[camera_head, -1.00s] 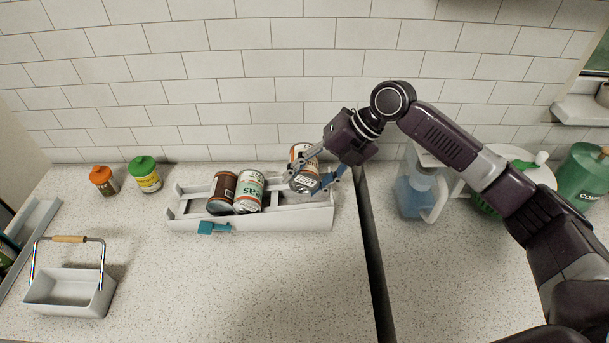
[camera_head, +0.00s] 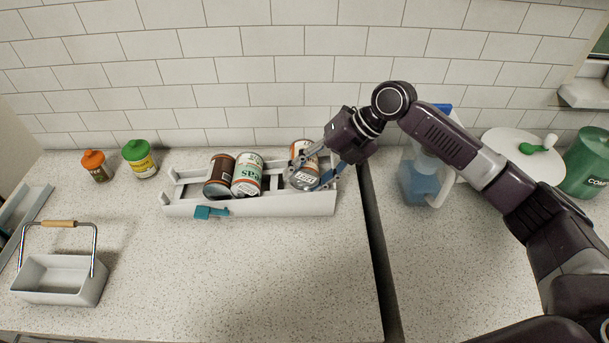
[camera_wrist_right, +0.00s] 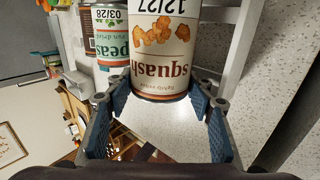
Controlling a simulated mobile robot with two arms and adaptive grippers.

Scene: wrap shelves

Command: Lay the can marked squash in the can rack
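The squash can (camera_head: 305,174), with a white and orange label, lies in the right part of the white can rack (camera_head: 275,206). In the right wrist view the squash can (camera_wrist_right: 163,50) shows its label upside down between the fingertips. My right gripper (camera_head: 318,172) has its fingers spread on either side of the can's near end. In the wrist view a narrow gap shows between each blue pad and the can. A brown can (camera_head: 218,176) and a peas can (camera_head: 247,176) lie side by side further left in the rack. My left gripper is out of view.
A teal tag (camera_head: 211,212) is on the rack's front. Orange-lidded (camera_head: 96,165) and green-lidded (camera_head: 139,158) jars stand left. A handled white caddy (camera_head: 60,280) is front left. A blue-filled jug (camera_head: 420,182) stands right, past a dark counter gap (camera_head: 378,245). The front counter is clear.

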